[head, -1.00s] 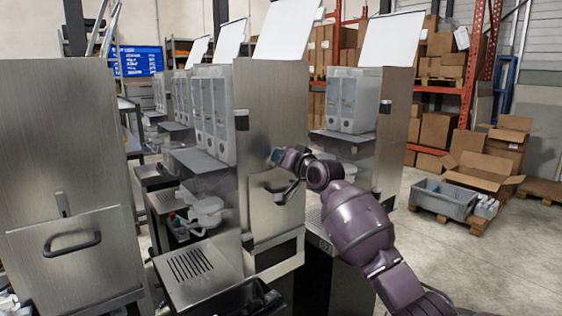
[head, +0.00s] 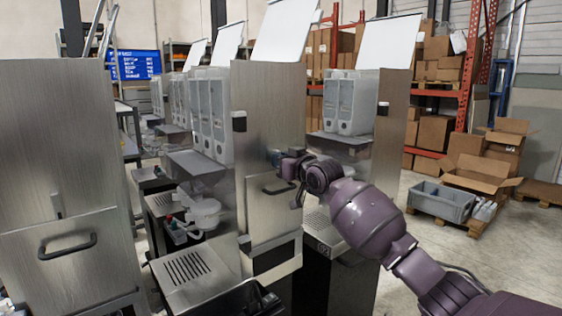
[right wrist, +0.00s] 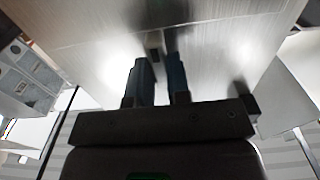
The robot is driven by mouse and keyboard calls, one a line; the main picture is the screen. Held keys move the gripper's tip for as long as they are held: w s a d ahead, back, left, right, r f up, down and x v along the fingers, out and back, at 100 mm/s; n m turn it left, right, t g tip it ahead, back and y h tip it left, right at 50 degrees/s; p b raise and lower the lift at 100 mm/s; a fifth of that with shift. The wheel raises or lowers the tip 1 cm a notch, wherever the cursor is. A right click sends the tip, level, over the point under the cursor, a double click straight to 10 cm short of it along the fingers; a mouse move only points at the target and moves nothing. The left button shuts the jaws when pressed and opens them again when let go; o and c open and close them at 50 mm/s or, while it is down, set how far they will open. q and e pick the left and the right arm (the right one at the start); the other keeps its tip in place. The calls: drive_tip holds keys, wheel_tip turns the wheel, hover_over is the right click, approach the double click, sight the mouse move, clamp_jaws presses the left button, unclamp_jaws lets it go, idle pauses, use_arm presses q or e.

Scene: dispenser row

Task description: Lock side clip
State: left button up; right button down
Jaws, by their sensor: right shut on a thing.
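The side clip (right wrist: 154,42) is a small piece on the brushed-metal side panel of the middle dispenser (head: 262,95), above the panel's handled lower door (head: 262,212). My right gripper (head: 277,158) is at this panel, its fingers pointing at the metal. In the right wrist view its two dark blue fingers (right wrist: 161,64) are close together with the clip between their tips, and they are shut on it. In the head view the clip is hidden behind the fingers, so I cannot tell its exact position. My left gripper is not in view.
A similar metal cabinet (head: 55,130) with its own clip (head: 57,205) and black handle (head: 68,246) stands at the left. Another dispenser (head: 390,120) stands behind my right arm.

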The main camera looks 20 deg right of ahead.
drive_tip(key=shift+f, duration=0.1)
drive_tip(key=c, duration=1.1)
unclamp_jaws()
drive_tip(key=shift+s+d, duration=0.1)
drive_tip(key=b+v, duration=0.1)
drive_tip(key=v, duration=0.9)
drive_tip(key=shift+s+d, duration=0.1)
drive_tip(key=shift+s, duration=0.2)
